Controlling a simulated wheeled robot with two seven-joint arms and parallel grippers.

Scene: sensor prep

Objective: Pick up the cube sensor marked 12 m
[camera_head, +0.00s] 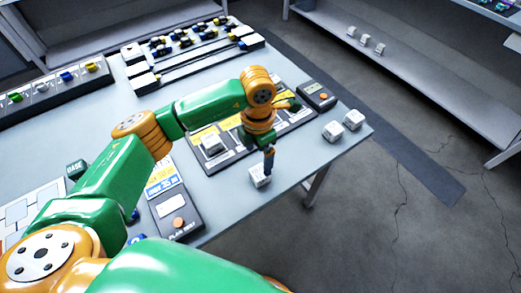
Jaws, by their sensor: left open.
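Several small white cube sensors show in the head view, with marks too small to read, so I cannot tell which is marked 12 m. One cube (258,178) lies near the table's front edge, right beneath my left gripper (268,168). The gripper points down, open, its fingers at the cube's upper right and partly covering it; I cannot tell whether they touch it. Two more cubes, one (333,131) and another (353,119), stand near the right corner of the table. Another cube (212,145) sits on a dark board with yellow labels (237,123). My right gripper is out of view.
A dark meter (317,95) stands behind the two corner cubes. A device with an orange button (178,223) lies at the front. Racks of connectors (190,50) fill the back. White cubes (365,40) sit on a shelf beyond. The table's right edge drops to the floor.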

